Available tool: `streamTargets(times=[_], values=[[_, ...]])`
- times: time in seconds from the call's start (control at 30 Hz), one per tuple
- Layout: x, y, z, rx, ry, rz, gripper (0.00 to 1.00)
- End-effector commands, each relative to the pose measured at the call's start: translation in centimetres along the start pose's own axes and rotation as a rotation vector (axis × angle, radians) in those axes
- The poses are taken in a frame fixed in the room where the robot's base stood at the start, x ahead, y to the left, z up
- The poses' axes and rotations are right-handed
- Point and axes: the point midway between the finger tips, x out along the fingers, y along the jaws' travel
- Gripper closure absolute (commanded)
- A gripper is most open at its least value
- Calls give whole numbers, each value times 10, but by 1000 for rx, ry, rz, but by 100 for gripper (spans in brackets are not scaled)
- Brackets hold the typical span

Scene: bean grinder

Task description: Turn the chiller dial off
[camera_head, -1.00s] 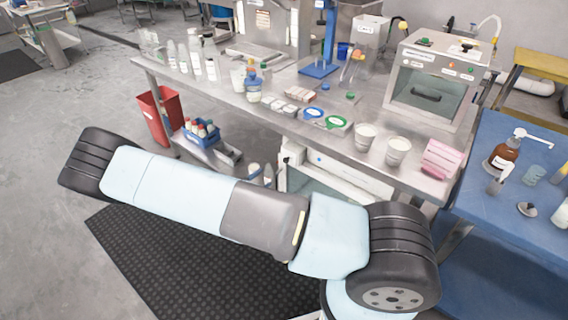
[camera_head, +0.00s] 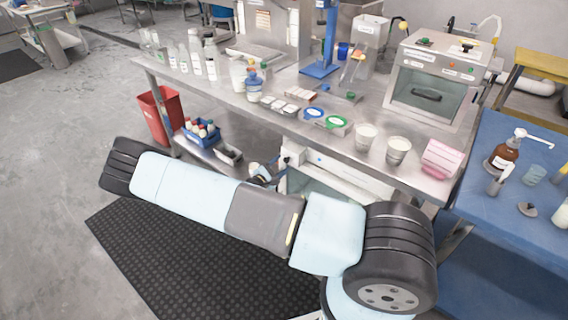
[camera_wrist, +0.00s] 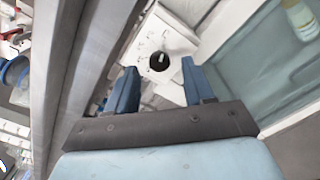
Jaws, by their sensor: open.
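The chiller (camera_head: 350,177) is a white unit with a pale glass top under the steel bench, partly hidden behind my arm. In the wrist view, its black round dial (camera_wrist: 160,61) with a light pointer mark sits on a white control box (camera_wrist: 172,38). My gripper (camera_wrist: 158,66) is open, with its two blue fingers apart and the dial showing between their tips. I cannot tell whether the fingers touch the dial.
The steel bench (camera_head: 225,92) overhangs the chiller, and its edge (camera_wrist: 75,75) runs close along the left in the wrist view. A blue crate of bottles (camera_head: 202,132) and a small tray (camera_head: 228,153) sit on the lower shelf. A bottle (camera_wrist: 300,18) lies inside the chiller.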

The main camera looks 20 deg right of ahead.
Motion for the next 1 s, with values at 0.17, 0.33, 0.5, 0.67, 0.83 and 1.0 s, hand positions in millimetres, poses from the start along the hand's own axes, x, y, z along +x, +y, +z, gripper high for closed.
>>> streamTargets(times=[0.17, 0.33, 0.5, 0.67, 0.83, 1.0], values=[[17, -1, 0, -1, 0, -1, 47], [22, 0, 0, -1, 1, 0, 47], [23, 0, 0, -1, 1, 0, 47], [22, 0, 0, -1, 0, -1, 57], [22, 0, 0, -1, 0, -1, 73], [22, 0, 0, -1, 0, -1, 90]])
